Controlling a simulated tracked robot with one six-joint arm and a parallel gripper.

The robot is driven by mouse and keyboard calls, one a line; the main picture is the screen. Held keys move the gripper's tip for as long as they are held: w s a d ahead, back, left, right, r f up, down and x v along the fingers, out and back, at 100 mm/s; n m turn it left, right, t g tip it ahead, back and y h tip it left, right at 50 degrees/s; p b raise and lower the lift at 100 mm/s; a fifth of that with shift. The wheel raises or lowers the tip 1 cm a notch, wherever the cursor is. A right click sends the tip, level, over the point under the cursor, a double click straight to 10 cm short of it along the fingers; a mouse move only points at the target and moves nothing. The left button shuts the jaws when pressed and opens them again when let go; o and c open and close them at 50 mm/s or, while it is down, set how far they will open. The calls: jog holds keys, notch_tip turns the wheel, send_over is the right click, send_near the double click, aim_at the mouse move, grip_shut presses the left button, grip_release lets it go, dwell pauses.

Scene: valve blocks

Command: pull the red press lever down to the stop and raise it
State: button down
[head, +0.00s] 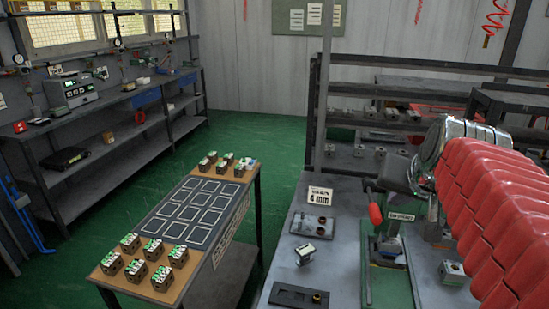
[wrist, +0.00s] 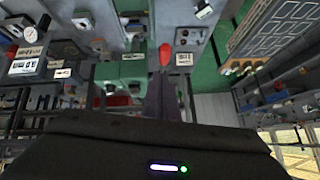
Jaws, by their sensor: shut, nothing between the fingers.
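The red press lever handle (head: 375,215) hangs at the left side of the green press, tilted slightly. In the wrist view the red handle (wrist: 165,55) appears just beyond the tips of my dark fingers. My gripper (head: 371,184) is above the handle in the head view, at the end of my arm with its red sleeve. In the wrist view my gripper (wrist: 164,75) is shut and empty. Whether it touches the handle I cannot tell. The green press (head: 390,286) stands on the grey bench, its upper part partly hidden by my arm.
A "4 mm" sign (head: 320,195), a small valve block (head: 305,254) and a dark tray (head: 298,297) sit on the bench left of the press. Another block (head: 453,271) stands to its right. A table (head: 190,216) with several blocks is farther left, beyond a floor gap.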

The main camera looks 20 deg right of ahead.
jog(key=shift+s+a+r, duration=0.25)
jog(key=shift+s+r, duration=0.05)
jog(key=shift+s, duration=0.25)
jog(key=s+a+f+n+g+y, duration=0.1)
jog(key=s+a+f+n, duration=0.3)
jog(key=a+f, duration=0.3)
jog(key=s+a+f+n+g+y, duration=0.1)
jog(key=s+a+f+n, duration=0.3)
jog(key=a, duration=1)
notch_tip(320, 180, down, 3)
jog(key=shift+r+y, duration=0.1)
jog(key=shift+y, duration=0.7)
jog(key=c, duration=2.4)
grip_release()
jog(key=shift+c, duration=0.2)
